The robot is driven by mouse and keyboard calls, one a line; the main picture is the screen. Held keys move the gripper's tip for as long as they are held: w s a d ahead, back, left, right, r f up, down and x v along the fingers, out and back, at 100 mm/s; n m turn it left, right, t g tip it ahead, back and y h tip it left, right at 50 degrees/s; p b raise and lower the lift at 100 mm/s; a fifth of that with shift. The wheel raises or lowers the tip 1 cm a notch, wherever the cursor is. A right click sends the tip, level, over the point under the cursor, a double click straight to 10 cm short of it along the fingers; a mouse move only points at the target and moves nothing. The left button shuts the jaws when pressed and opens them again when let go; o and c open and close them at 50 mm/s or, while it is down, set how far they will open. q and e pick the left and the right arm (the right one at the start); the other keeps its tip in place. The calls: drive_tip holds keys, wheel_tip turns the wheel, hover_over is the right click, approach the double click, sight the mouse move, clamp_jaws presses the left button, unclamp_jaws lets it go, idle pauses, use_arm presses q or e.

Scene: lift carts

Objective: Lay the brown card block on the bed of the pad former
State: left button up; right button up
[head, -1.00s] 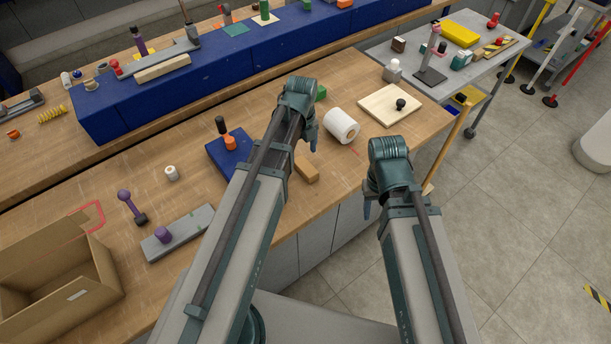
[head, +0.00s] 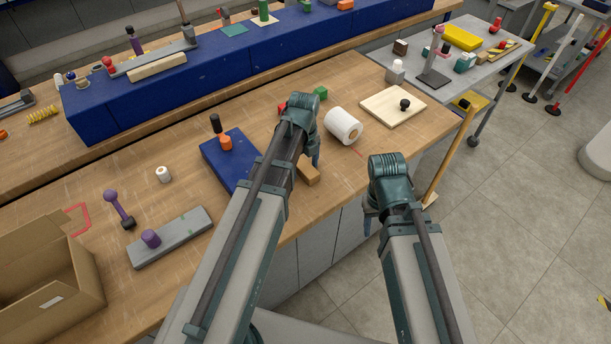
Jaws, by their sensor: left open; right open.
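A small dark brown block (head: 400,47) stands on the grey cart at the upper right. A lighter tan-brown block (head: 307,171) lies on the wooden bench beside my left arm, partly hidden by it. A grey stand with a pink-topped post and flat base (head: 435,77) is on the cart, right of the dark block. I cannot tell for sure which fixture is the pad former. My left gripper (head: 316,158) points down over the bench near the tan block, open, mostly hidden behind its wrist. My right gripper (head: 368,221) is open beyond the bench's front edge, also mostly hidden.
A yellow block (head: 462,36) is on the cart (head: 483,68).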

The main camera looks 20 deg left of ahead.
sight(304, 165)
use_arm(q)
clamp_jaws()
idle(0.4)
drive_tip(key=shift+r, duration=0.2)
drive_tip(key=shift+r+p, duration=0.55)
drive_tip(key=shift+p, duration=0.25)
wheel_tip(304, 165, up, 3)
drive_tip(key=p, duration=0.3)
drive_tip(key=s+d, duration=0.9)
drive_tip(key=s, duration=0.3)
drive_tip(key=shift+s+d+r+p, duration=0.3)
drive_tip(key=shift+s+d, duration=0.05)
drive_tip(key=shift+s, duration=0.05)
drive_tip(key=shift+w+d, duration=0.1)
